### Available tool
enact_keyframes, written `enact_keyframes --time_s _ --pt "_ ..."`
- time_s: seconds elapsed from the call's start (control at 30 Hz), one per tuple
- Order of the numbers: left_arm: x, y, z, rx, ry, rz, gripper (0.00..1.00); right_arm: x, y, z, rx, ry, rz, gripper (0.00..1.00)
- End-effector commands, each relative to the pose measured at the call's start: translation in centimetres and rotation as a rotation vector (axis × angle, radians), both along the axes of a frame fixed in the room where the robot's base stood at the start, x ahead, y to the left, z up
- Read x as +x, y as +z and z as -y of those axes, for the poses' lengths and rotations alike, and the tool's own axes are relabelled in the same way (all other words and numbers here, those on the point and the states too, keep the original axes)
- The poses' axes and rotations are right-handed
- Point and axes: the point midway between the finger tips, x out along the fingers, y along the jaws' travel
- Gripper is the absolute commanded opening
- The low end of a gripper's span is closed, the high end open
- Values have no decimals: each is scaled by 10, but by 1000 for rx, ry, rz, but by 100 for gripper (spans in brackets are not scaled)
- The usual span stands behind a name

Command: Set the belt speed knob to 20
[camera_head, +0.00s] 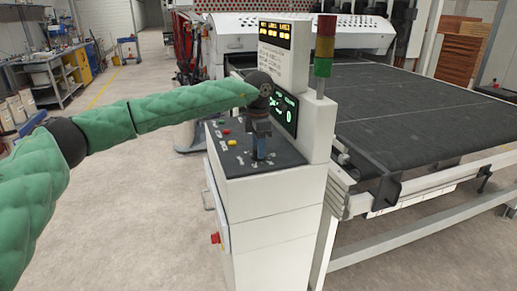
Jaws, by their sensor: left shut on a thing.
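The control console (275,222) is a white cabinet with a dark sloped panel (240,163) on top. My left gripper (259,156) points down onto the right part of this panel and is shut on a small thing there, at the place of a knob. The belt speed knob itself is hidden by the fingers, so its setting cannot be read. A dark display (290,113) with green digits stands behind the gripper, partly covered by my wrist. The large lower digit looks like 0. My right gripper is not in view.
Red, yellow and green buttons (227,131) sit left of the gripper on the panel. A red button (214,238) is on the cabinet's side. A signal tower (325,45) rises behind. The black conveyor belt (400,115) lies right.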

Motion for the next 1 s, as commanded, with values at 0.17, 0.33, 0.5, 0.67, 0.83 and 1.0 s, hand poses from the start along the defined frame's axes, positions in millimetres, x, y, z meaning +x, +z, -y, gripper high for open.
enact_keyframes --time_s 0.17,0.33,0.5,0.67,0.83,1.0 --pt "0 0 -1 0 0 0 13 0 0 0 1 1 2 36" --pt "0 0 -1 0 1 0 44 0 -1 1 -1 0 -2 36" --pt "0 0 0 0 1 0 58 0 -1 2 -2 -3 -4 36" --pt "0 0 0 0 0 0 58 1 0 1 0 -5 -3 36" --pt "1 10 0 -1 1 3 58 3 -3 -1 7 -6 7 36" --pt "1 34 0 -2 1 2 58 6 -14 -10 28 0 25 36"
